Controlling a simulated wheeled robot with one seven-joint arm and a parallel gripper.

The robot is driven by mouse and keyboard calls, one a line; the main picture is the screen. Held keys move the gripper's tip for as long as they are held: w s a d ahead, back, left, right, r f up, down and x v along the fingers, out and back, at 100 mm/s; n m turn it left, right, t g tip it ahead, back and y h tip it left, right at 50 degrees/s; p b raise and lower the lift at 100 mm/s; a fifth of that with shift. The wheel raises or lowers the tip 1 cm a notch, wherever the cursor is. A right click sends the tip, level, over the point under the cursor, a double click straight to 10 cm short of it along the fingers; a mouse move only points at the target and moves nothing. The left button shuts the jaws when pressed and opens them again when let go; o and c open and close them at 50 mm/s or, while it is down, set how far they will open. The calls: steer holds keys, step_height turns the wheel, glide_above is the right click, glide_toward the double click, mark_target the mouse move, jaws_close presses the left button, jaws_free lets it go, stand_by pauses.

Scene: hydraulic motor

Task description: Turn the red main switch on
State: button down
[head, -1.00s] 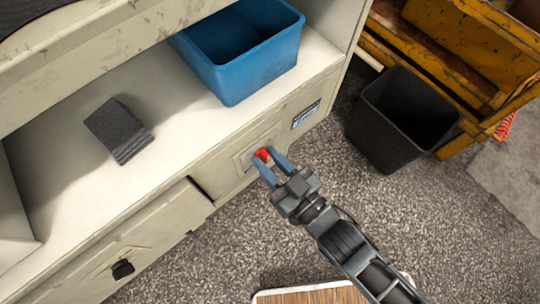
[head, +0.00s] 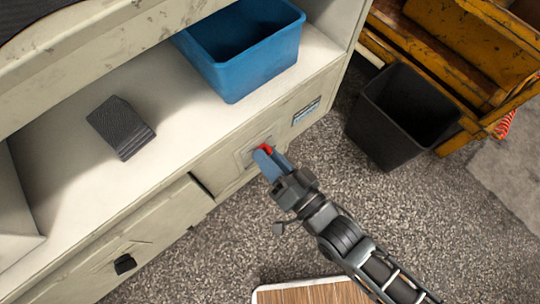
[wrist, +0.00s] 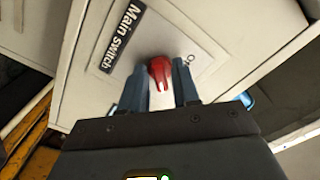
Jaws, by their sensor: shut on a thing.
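The red main switch (head: 265,149) sits on the front panel of the cream workbench, right of the drawer. In the wrist view the red switch knob (wrist: 161,73) shows between my two blue-grey fingers, below a black "Main switch" label (wrist: 123,37). My gripper (head: 268,158) is at the panel with its fingers on either side of the knob, shut on it. In the wrist view my gripper (wrist: 160,85) looks rolled relative to the panel, with the label running at a slant. Part of the switch's dial lettering is hidden by a finger.
A blue bin (head: 245,60) and a dark grey block (head: 121,128) rest on the bench shelf. A black waste bin (head: 402,115) stands on the floor to the right, beside a yellow metal rack (head: 440,50). A drawer with a black handle (head: 125,264) is at lower left.

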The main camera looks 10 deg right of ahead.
stand_by(0.3)
steer(key=c, duration=1.1)
jaws_free()
steer(key=shift+c, duration=0.2)
steer(key=v, duration=0.7)
steer(key=shift+s+d+p, duration=0.25)
steer(key=shift+s+p, duration=0.05)
steer(key=shift+s, duration=0.05)
